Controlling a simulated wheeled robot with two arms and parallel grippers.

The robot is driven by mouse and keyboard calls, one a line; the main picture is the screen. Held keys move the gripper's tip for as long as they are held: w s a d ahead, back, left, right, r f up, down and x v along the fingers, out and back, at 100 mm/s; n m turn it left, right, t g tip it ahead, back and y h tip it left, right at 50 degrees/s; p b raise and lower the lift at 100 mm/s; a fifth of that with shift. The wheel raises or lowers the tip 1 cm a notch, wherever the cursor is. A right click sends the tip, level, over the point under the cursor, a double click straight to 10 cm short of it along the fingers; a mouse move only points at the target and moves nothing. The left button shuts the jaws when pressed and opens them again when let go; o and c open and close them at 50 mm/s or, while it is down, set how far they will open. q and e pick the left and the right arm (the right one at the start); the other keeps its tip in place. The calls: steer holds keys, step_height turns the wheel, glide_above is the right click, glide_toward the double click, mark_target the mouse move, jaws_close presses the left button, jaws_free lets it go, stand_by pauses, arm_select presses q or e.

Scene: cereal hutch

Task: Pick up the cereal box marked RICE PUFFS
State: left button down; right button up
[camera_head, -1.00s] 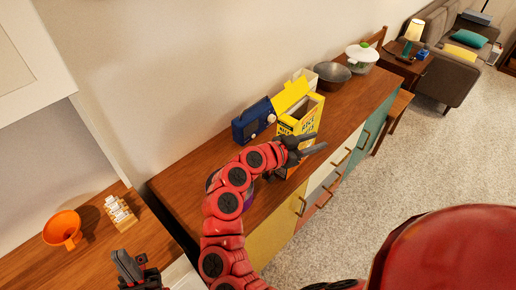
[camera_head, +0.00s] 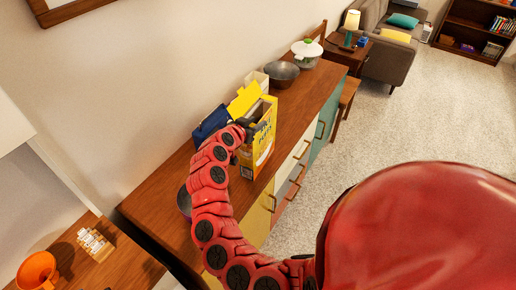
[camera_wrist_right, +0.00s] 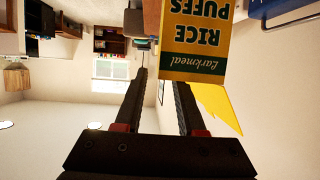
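The yellow cereal box (camera_head: 263,140) marked RICE PUFFS stands upright with its top flaps open on the wooden cabinet. In the right wrist view its lettered face (camera_wrist_right: 195,42) appears upside down. My right gripper (camera_head: 247,132) is at the upper near part of the box, partly hidden by my arm. In the wrist view its fingers (camera_wrist_right: 159,78) are apart. One finger runs beside the lettered face; the other's tip is hidden behind the face's open-top edge. I cannot tell whether either finger touches the box. My left gripper is out of view.
A blue box-like object (camera_head: 210,122) stands left of the cereal box. An orange funnel (camera_head: 37,270) is at lower left. The cabinet top (camera_head: 296,112) is bare along its front.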

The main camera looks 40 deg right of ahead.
steer(key=shift+w+d+f+p, duration=0.15)
steer(key=shift+d+p, duration=0.2)
steer(key=shift+d, duration=0.2)
steer(key=p+x, duration=0.1)
steer(key=x, duration=0.3)
steer(key=shift+f, duration=0.25)
steer(key=shift+c, duration=1.2)
jaws_close()
